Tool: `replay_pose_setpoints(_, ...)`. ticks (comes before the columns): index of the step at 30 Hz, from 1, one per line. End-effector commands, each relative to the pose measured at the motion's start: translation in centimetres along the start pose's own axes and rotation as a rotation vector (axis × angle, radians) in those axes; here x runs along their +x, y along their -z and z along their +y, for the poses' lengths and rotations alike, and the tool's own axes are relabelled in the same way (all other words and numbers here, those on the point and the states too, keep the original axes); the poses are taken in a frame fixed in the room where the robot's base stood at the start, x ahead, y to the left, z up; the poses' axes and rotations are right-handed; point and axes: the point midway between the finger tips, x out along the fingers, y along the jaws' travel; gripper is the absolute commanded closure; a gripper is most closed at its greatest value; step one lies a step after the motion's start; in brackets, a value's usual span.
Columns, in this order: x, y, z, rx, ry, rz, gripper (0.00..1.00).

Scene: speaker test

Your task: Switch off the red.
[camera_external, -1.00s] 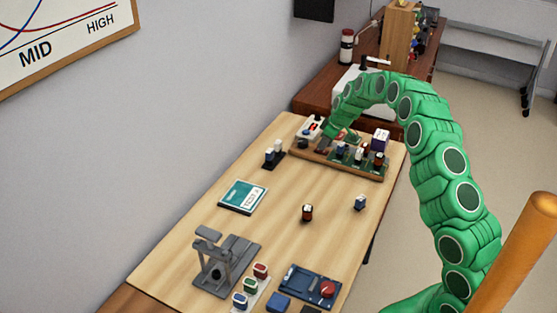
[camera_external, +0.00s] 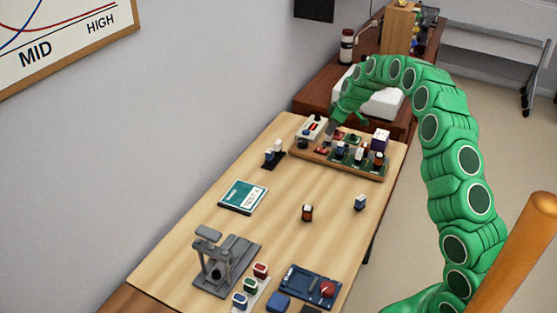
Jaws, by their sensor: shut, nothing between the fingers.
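My gripper (camera_external: 331,127) is at the far end of the wooden table, just above the wooden tray (camera_external: 297,155), with its fingers shut and empty. Several red parts are in view, and I cannot tell which one the task means. A small red part (camera_external: 321,150) lies on the tray just below and left of my gripper. A white box with a red part (camera_external: 311,127) stands at the tray's left end. A red-topped block (camera_external: 261,269) stands in a row with a green and a blue one near the front. A round red knob (camera_external: 327,289) sits on a dark blue board.
The tray also holds green boards with small parts and a purple-and-white box (camera_external: 380,139). A teal booklet (camera_external: 243,196), a grey stand (camera_external: 225,263) and small loose parts are spread over the table (camera_external: 200,225). Its middle is mostly clear. A wall is on the left.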

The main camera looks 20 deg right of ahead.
Motion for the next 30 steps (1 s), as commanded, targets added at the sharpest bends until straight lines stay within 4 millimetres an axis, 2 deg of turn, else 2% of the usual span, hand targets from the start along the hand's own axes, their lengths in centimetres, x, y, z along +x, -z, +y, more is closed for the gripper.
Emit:
replay_pose_setpoints(10,-5.0,-0.5,0.0,0.001,0.0,0.001,1.0)
replay_pose_setpoints(15,-5.8,-0.6,0.0,0.0,0.0,0.0,1.0)
replay_pose_setpoints(25,-5.9,-0.6,-0.1,0.001,0.002,-0.001,1.0)
replay_pose_setpoints(30,-7.3,-0.5,-1.8,0.016,0.016,-0.004,1.0)
